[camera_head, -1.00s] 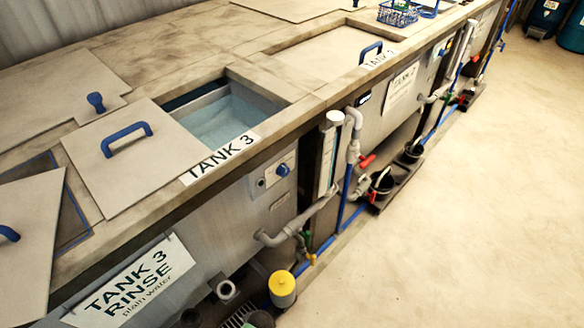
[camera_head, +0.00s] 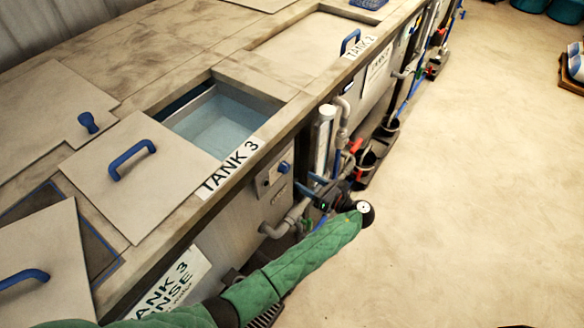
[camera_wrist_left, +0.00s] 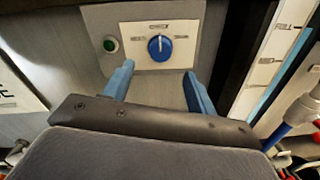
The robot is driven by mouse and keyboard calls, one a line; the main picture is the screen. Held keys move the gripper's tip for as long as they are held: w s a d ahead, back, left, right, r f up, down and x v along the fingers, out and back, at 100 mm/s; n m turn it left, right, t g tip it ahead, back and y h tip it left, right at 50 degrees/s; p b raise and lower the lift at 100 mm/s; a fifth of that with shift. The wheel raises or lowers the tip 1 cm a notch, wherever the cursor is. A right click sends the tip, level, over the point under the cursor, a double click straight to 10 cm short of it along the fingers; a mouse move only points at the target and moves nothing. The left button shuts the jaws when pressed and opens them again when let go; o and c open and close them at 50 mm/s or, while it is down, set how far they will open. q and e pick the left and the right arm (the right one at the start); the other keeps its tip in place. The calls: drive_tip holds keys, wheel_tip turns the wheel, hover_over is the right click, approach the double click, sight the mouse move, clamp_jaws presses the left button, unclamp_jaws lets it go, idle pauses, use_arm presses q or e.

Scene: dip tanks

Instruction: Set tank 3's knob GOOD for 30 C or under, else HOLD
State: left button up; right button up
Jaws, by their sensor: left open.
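Tank 3's blue knob (camera_head: 281,168) sits on a light plate on the tank's front wall. In the left wrist view the knob (camera_wrist_left: 160,48) is near the top centre, its white pointer mark roughly upward toward the top label. Labels stand left, above and right of it, too small to read surely. A green round light or button (camera_wrist_left: 110,44) is left of it. My left gripper (camera_head: 309,185) is open and empty in front of the panel; its blue fingers (camera_wrist_left: 158,72) point toward the knob, apart from it. No temperature reading is legible. My right gripper is out of view.
Tank 3's lid (camera_head: 135,180) is slid aside, showing water (camera_head: 222,122). Grey pipes (camera_head: 285,222) and a clear vertical tube (camera_head: 325,140) stand close to my left gripper.

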sight(287, 170)
use_arm(q)
drive_tip(key=p+x, duration=0.1)
drive_tip(key=x, duration=0.1)
drive_tip(key=p+x, duration=0.1)
drive_tip(key=x, duration=0.1)
drive_tip(key=p+x, duration=0.1)
drive_tip(key=x, duration=0.1)
drive_tip(key=shift+w+a+r+p, duration=0.15)
drive_tip(key=shift+r+p, duration=0.1)
drive_tip(key=shift+p, duration=0.05)
drive_tip(key=shift+w+a+f, duration=0.2)
drive_tip(key=shift+w+a, duration=0.25)
drive_tip(key=shift+a, duration=0.05)
drive_tip(key=shift+c, duration=0.3)
drive_tip(key=c, duration=0.9)
